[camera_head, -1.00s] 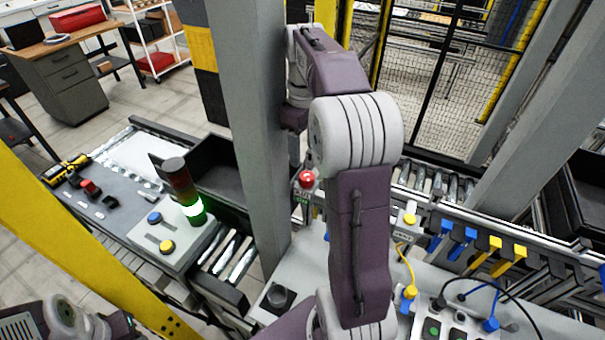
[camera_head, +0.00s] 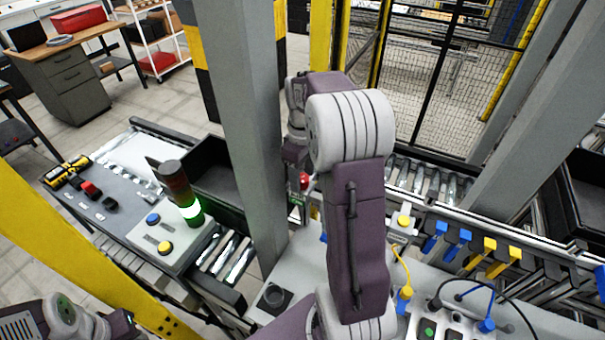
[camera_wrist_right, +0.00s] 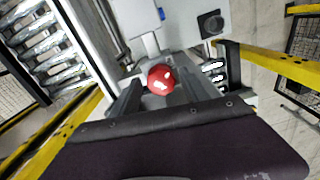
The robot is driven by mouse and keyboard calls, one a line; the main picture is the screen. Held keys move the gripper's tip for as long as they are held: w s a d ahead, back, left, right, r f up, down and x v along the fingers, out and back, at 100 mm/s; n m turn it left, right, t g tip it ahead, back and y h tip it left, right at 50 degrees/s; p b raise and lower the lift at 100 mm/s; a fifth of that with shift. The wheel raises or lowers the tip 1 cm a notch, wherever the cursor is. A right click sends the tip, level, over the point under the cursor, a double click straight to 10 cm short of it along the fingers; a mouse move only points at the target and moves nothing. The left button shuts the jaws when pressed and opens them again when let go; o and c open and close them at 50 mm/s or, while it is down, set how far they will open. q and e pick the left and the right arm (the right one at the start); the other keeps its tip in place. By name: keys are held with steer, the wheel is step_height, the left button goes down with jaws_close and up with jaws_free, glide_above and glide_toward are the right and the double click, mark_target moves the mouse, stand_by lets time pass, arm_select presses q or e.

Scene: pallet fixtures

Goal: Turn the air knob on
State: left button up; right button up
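A round red knob (camera_head: 304,180) sits beside the grey post in the head view, partly hidden by my right arm. In the right wrist view the red knob (camera_wrist_right: 161,79) shows at the end of a pale stem. My right gripper (camera_wrist_right: 160,86) is open, with one dark finger on each side of the knob. I cannot tell whether either finger touches it. In the head view the right fingers are mostly hidden behind my arm. Part of my left arm shows at the lower left; its gripper is out of view.
A grey post (camera_head: 245,120) stands close left of my right arm. A panel with blue and yellow buttons (camera_head: 160,238) and a lit signal tower (camera_head: 181,192) stand to the left. Yellow and blue clips (camera_head: 484,252) and cables lie to the right.

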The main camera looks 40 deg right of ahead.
steer(key=shift+w+a, duration=0.1)
steer(key=shift+a, duration=0.05)
steer(key=c, duration=0.5)
jaws_close()
steer(key=shift+r+n, duration=0.1)
steer(key=shift+n, duration=0.6)
steer(key=o, duration=0.7)
jaws_free()
steer(key=shift+o, duration=0.5)
